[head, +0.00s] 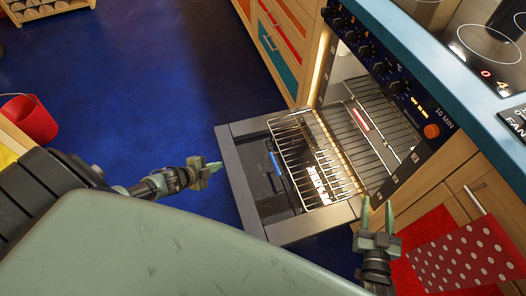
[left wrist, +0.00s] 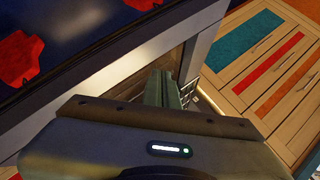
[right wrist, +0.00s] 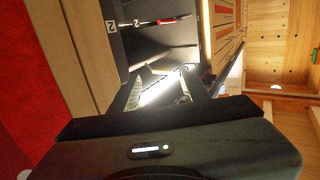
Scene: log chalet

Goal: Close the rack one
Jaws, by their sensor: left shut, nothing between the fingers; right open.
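The oven (head: 392,90) stands open at the right, its door (head: 235,180) folded down flat. A wire rack (head: 290,135) is pulled out over the door. Another wire rack (head: 375,130) lies further in, by the oven cavity. I cannot read which is rack one. My left gripper (head: 213,166) is shut and empty, left of the door and apart from the racks; its fingers also show in the left wrist view (left wrist: 162,90). My right gripper (head: 377,210) is open and empty near the door's right corner; its fingers also show in the right wrist view (right wrist: 160,88).
A cooktop (head: 485,45) and blue counter edge (head: 420,50) lie above the oven. Coloured drawers (head: 280,45) stand beyond it. A red dotted towel (head: 465,250) hangs at the right. A red bucket (head: 30,118) stands at the left. The blue floor (head: 130,80) between is clear.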

